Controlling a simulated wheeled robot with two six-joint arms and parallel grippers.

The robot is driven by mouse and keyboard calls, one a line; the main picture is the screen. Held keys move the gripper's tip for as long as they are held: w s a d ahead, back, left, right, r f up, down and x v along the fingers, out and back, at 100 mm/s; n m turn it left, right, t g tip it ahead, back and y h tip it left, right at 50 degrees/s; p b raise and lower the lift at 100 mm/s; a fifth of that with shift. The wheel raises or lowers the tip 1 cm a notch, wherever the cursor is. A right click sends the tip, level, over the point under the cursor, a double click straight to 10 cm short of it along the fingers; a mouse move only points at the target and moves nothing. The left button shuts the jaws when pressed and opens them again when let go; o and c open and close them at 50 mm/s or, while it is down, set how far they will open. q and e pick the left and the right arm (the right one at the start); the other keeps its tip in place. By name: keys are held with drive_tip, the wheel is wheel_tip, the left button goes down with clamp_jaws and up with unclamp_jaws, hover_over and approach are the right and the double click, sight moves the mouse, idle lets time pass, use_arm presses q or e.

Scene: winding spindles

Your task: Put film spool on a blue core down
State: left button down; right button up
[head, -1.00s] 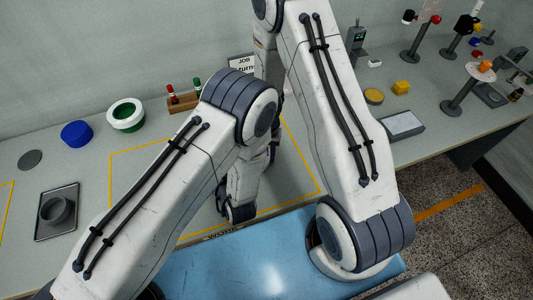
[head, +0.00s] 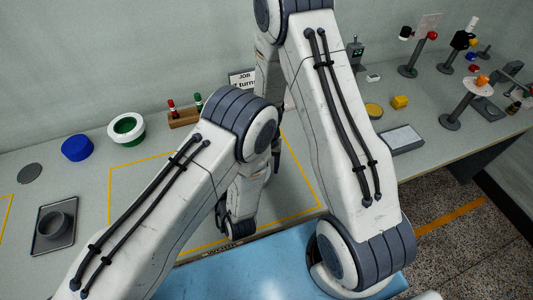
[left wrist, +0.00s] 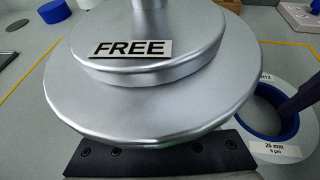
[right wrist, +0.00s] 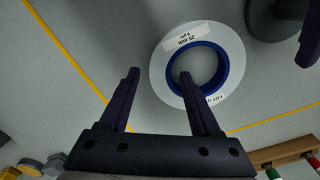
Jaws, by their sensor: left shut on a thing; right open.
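A film spool (right wrist: 157,72) with a white film ring and a blue core lies flat on the grey bench in the right wrist view. It also shows at the right edge of the left wrist view (left wrist: 272,148), partly hidden. My right gripper (right wrist: 158,74) is open, its fingers apart. One fingertip overlaps the core's opening in the picture; I cannot tell whether they touch. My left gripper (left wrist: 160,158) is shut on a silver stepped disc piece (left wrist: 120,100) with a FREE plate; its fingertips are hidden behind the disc.
Yellow lines (head: 145,161) mark a bench area. A blue cylinder (head: 77,148), a white-and-green ring (head: 126,129) and a grey tray (head: 42,240) stand left. A wooden block (head: 185,121) holds red and green items at the back. Stands (head: 450,121) are at the right.

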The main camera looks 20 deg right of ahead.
drive_tip(key=shift+o, duration=0.4)
wheel_tip(320, 180, up, 10)
drive_tip(key=shift+f, duration=0.2)
wheel_tip(320, 180, down, 6)
drive_tip(key=shift+f, duration=0.15)
drive_tip(key=shift+w+d+f, duration=0.1)
drive_tip(key=shift+w+f, duration=0.05)
drive_tip(key=shift+f, duration=1.35)
drive_tip(key=shift+w+d+f, duration=0.1)
drive_tip(key=shift+w+f, duration=0.05)
drive_tip(key=shift+f, duration=1.3)
clamp_jaws()
